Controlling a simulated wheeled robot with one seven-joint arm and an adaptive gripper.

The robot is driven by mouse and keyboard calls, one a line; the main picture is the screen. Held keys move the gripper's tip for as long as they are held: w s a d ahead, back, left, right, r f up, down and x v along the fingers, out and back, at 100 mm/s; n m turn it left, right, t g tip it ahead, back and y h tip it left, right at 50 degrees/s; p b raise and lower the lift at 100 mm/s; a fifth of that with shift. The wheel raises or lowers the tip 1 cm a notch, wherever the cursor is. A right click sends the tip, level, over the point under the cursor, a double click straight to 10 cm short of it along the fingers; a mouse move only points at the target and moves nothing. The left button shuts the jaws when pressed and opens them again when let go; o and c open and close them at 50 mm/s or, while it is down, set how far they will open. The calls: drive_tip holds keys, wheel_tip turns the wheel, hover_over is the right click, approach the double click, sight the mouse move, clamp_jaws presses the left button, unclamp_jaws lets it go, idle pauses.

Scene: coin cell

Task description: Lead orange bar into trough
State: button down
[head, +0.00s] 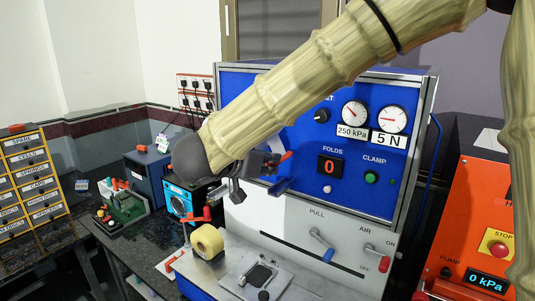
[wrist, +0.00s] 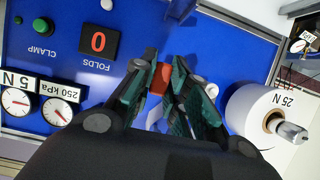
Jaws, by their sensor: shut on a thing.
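My gripper (head: 272,163) is in front of the blue panel of the machine, left of the FOLDS display. In the wrist view my gripper (wrist: 160,84) has its two green-lined fingers closed on a small orange bar (wrist: 161,77). The bar's orange end (head: 286,155) also shows beside the fingers in the head view; the rest of it is hidden by the fingers. No trough can be made out for certain.
The blue panel carries the FOLDS display (head: 330,166), reading 0, a green CLAMP button (head: 371,177) and gauges. A white roll (wrist: 255,106) stands close to the fingers in the wrist view.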

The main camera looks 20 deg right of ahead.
wheel_tip(320, 180, down, 9)
drive_tip(key=w+b, duration=0.2)
drive_tip(key=shift+d, duration=0.35)
drive_tip(key=c, duration=1.3)
unclamp_jaws()
